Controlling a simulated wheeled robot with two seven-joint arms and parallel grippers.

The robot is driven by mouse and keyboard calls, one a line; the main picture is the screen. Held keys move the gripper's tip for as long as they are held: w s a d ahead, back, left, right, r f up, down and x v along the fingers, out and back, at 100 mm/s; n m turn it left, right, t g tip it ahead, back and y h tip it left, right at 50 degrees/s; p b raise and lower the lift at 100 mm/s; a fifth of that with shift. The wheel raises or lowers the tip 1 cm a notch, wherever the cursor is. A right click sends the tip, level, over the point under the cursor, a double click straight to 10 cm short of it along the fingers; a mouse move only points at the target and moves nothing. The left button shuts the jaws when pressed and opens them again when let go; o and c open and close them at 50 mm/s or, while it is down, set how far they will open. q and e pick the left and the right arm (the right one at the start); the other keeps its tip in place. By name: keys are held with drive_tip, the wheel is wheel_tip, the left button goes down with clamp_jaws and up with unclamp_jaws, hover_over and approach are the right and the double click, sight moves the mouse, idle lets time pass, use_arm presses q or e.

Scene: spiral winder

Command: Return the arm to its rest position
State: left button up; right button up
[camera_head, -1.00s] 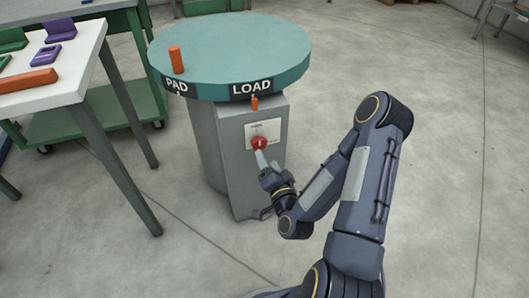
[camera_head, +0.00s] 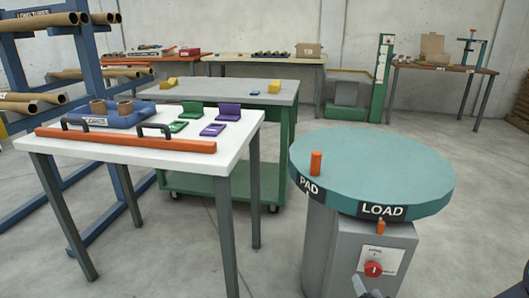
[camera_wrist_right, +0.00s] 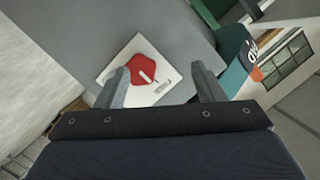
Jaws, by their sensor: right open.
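My right gripper (camera_head: 372,288) just enters the bottom edge of the head view, below a red knob (camera_head: 373,269); the rest of that arm is out of the picture. In the right wrist view the two fingers of this gripper (camera_wrist_right: 160,76) are apart with nothing between them. The red knob (camera_wrist_right: 143,70) on its white plate (camera_wrist_right: 112,78) lies ahead of the fingers, nearer the left one. The knob sits on the front of a grey pedestal (camera_head: 340,248) under a round teal turntable (camera_head: 400,168). My left gripper is not in view.
An orange peg (camera_head: 316,163) stands on the turntable, and a smaller orange piece (camera_head: 381,228) sits below its LOAD label. A white table (camera_head: 85,149) with an orange bar (camera_head: 125,139) stands to the left. Open floor (camera_head: 480,215) lies to the right.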

drive_tip(key=s+a+r+n+g+y, duration=0.1)
drive_tip(key=s+a+r+n+g, duration=0.2)
drive_tip(key=s, duration=0.4)
drive_tip(key=s+a+r+n+g+y, duration=0.1)
drive_tip(key=s+a+r+g+y, duration=0.2)
drive_tip(key=s, duration=0.4)
drive_tip(key=s+a+r+n+g, duration=0.1)
drive_tip(key=s+r+n+g, duration=0.3)
drive_tip(key=s, duration=0.4)
wheel_tip(320, 180, up, 36)
drive_tip(key=m+p, duration=0.1)
drive_tip(key=p, duration=3.4)
drive_tip(key=shift+s+a+r, duration=0.15)
drive_tip(key=shift+r, duration=0.05)
